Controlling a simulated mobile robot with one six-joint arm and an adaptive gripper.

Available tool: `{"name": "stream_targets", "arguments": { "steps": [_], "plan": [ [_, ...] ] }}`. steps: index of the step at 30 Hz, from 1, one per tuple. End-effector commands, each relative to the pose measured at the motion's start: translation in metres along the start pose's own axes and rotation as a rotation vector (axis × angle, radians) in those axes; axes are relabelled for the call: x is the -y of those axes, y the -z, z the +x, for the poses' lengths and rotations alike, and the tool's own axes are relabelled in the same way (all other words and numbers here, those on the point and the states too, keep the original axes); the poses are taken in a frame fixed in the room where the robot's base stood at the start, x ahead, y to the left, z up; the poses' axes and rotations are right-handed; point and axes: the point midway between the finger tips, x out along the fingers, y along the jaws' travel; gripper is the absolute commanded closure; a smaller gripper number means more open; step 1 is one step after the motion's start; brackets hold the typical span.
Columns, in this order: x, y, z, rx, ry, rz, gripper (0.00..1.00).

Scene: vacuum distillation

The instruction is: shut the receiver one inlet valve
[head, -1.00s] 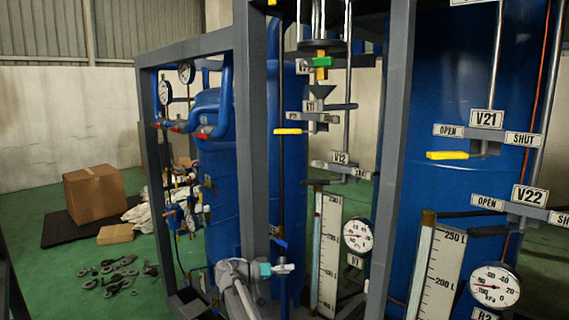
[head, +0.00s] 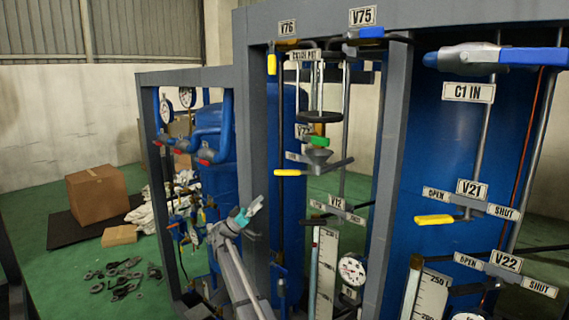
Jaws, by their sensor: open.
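The left lever (head: 290,173) points left below a label plate (head: 297,157) whose text I cannot read fully, above the V12 plate (head: 337,203). The right lever (head: 434,220) sits under the V21 plate (head: 472,188) and points left, on the OPEN side; its SHUT plate (head: 503,212) is to the right. My gripper (head: 249,212), with teal fingertips, is open and empty, in front of the grey frame post, left of and lower than the left lever, apart from both levers.
Grey frame posts (head: 393,150) stand between the valves. Other handles are close: a blue lever (head: 530,56) near C1 IN, a green handle (head: 318,143) and a black handwheel (head: 320,117). Gauges and level scales (head: 326,262) sit low. A box (head: 97,193) lies on the floor left.

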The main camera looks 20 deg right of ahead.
Motion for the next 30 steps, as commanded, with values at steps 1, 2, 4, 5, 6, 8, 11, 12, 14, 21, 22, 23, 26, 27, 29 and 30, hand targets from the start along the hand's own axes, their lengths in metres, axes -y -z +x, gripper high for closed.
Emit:
{"name": "stream_targets", "arguments": {
  "steps": [1, 2, 4, 5, 6, 8, 11, 12, 14, 21, 22, 23, 26, 27, 29, 30],
  "plan": [
    [0.001, 0.006, 0.002, -0.011, -0.006, 0.009, 0.31],
    [0.001, 0.007, 0.003, -0.016, -0.008, 0.013, 0.31],
    [0.001, 0.009, 0.002, -0.022, -0.011, 0.019, 0.31],
    [0.001, 0.009, 0.002, -0.023, -0.011, 0.020, 0.31],
    [0.001, 0.009, 0.002, -0.023, -0.011, 0.021, 0.31],
    [0.001, 0.008, 0.002, -0.023, -0.011, 0.021, 0.31],
    [0.001, 0.008, 0.002, -0.022, -0.011, 0.020, 0.31],
    [0.001, 0.008, 0.002, -0.022, -0.010, 0.020, 0.31],
    [0.001, 0.008, 0.002, -0.022, -0.010, 0.020, 0.31],
    [0.001, 0.009, 0.009, -0.022, -0.010, 0.019, 0.31],
    [0.001, 0.010, 0.010, -0.022, -0.010, 0.019, 0.31],
    [0.001, 0.010, 0.012, -0.022, -0.009, 0.019, 0.31],
    [0.000, 0.011, 0.020, -0.022, -0.009, 0.020, 0.31],
    [0.000, 0.011, 0.024, -0.022, -0.009, 0.020, 0.31],
    [0.000, 0.011, 0.030, -0.022, -0.010, 0.020, 0.31],
    [0.000, 0.012, 0.034, -0.022, -0.010, 0.019, 0.31]
  ]
}}
